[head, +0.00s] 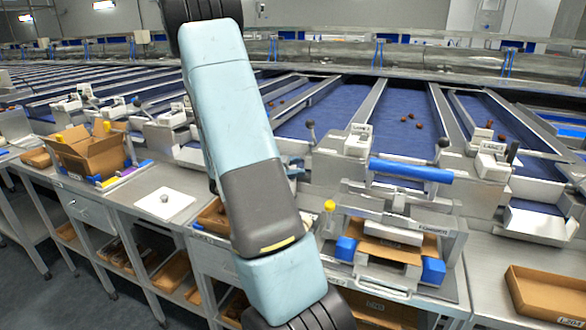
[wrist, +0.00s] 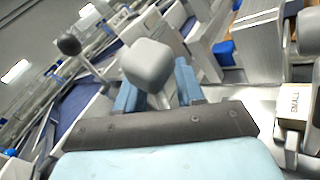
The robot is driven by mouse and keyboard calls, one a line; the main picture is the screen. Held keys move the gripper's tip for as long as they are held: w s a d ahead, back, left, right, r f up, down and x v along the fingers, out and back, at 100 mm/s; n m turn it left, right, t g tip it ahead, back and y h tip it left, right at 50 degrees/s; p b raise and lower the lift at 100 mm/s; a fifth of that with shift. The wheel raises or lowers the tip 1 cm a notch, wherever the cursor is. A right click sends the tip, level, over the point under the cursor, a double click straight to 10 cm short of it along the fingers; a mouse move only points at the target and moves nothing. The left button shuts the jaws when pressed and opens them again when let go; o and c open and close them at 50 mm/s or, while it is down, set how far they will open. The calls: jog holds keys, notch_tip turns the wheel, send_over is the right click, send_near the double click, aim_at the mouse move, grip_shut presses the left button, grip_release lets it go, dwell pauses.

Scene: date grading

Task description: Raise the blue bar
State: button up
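The blue bar (head: 411,170) lies level, a long rounded bar across the front of a lane, above the grey frame of the middle station in the head view. My gripper (head: 292,168) shows only partly behind my arm, at bench level left of the bar and apart from it. In the wrist view my gripper's two light blue fingers (wrist: 157,88) stand apart. A grey rounded knob (wrist: 150,65) shows in front of and between them. Whether they touch it is unclear. I cannot make out the bar for sure in the wrist view.
A dark-knobbed lever (head: 310,127) stands just right of my arm. Below the bar is a box (head: 385,243) in a frame with blue blocks. A yellow-capped bottle (head: 329,212) stands left of it. An open carton (head: 88,155) is at left, a shallow tray (head: 545,300) at right.

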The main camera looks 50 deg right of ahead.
grip_shut()
dwell(0.3)
dwell(0.3)
